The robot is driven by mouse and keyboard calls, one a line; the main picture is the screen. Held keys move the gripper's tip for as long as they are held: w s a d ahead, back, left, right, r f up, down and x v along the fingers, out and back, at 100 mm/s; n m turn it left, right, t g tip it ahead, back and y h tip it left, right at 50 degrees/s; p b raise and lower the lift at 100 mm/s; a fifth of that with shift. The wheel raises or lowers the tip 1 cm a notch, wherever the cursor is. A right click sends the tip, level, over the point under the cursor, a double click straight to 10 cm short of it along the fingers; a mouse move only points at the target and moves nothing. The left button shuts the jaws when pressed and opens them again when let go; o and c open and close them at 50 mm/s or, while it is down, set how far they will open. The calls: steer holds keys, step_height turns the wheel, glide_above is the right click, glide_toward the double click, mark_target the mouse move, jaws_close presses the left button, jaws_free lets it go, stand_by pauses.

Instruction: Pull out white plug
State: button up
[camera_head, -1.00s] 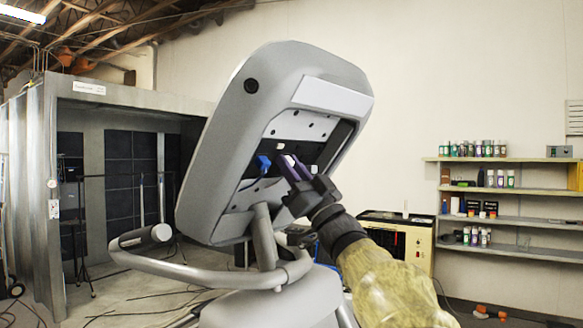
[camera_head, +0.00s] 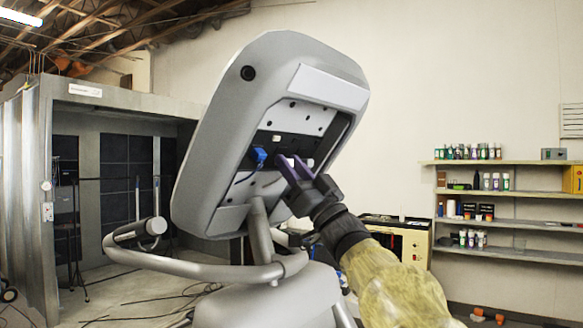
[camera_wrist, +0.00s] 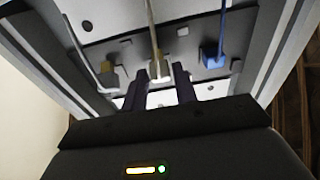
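In the wrist view the white plug (camera_wrist: 159,72), with a pale cord running up from it, sits at the opening in the grey console (camera_head: 225,140). The dark fingers of my gripper (camera_wrist: 161,84) stand apart on either side of its lower part, and I see no clear grip on it. In the head view my gripper (camera_head: 291,163) has its purple fingers apart inside the console's back opening.
A blue plug (camera_wrist: 213,57), also in the head view (camera_head: 259,155), sits to one side of the white plug.

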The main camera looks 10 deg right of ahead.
steer(key=shift+o, duration=1)
steer(key=shift+s+r, duration=0.1)
steer(key=shift+s, duration=0.1)
steer(key=b+v, duration=0.9)
steer(key=v, duration=0.8)
steer(key=shift+d+f, duration=0.1)
steer(key=shift+f, duration=0.15)
